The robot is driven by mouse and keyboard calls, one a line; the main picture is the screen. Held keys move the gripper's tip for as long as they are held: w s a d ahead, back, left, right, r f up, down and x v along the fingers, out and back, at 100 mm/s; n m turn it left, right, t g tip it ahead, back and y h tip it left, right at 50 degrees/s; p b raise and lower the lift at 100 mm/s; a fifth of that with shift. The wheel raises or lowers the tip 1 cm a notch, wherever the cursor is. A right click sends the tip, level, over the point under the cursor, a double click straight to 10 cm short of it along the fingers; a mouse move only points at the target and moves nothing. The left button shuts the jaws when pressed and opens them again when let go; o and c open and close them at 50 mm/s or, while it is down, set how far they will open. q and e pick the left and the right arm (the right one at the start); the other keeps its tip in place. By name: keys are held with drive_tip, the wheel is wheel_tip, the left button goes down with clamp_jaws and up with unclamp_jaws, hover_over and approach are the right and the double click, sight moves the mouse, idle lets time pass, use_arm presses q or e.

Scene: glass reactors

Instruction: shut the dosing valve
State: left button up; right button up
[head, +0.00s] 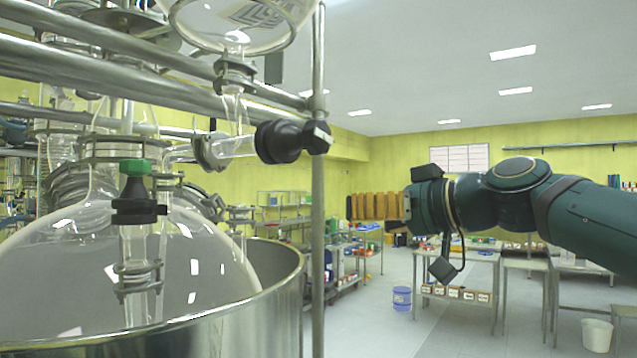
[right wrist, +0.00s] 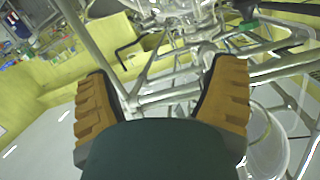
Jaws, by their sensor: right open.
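A black valve knob (head: 281,141) with a pale end piece sits at the end of a glass side arm, below the round glass vessel (head: 238,22) at the top. A second valve with a green cap and black collar (head: 137,185) stands upright in front of the big glass flask (head: 60,260). I cannot tell from labels which one is the dosing valve. My right gripper (head: 350,207) points left, to the right of the black knob and lower in the picture, apart from it. Its ridged orange-brown fingers are spread and empty in the right wrist view (right wrist: 165,88). My left gripper is not in view.
A vertical metal post (head: 318,230) stands between the glassware and my right gripper in the picture. Horizontal metal rails (head: 120,78) cross the upper left. A steel vessel (head: 285,285) surrounds the flask. Tables (head: 456,262) and a blue bucket (head: 402,298) stand farther back.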

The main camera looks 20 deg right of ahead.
sight(324, 138)
drive_tip(key=s+r+n+y, duration=0.2)
drive_tip(key=s+r+n, duration=0.1)
drive_tip(key=s+r, duration=0.75)
drive_tip(key=shift+t, duration=0.4)
drive_tip(key=p+x, duration=0.1)
drive_tip(key=x, duration=0.3)
drive_tip(key=p+x, duration=0.1)
drive_tip(key=x, duration=0.4)
drive_tip(key=p+x, duration=0.1)
drive_tip(key=x, duration=0.3)
drive_tip(key=shift+w+a+r, duration=0.3)
drive_tip(key=shift+r, duration=0.05)
drive_tip(key=c, duration=1.2)
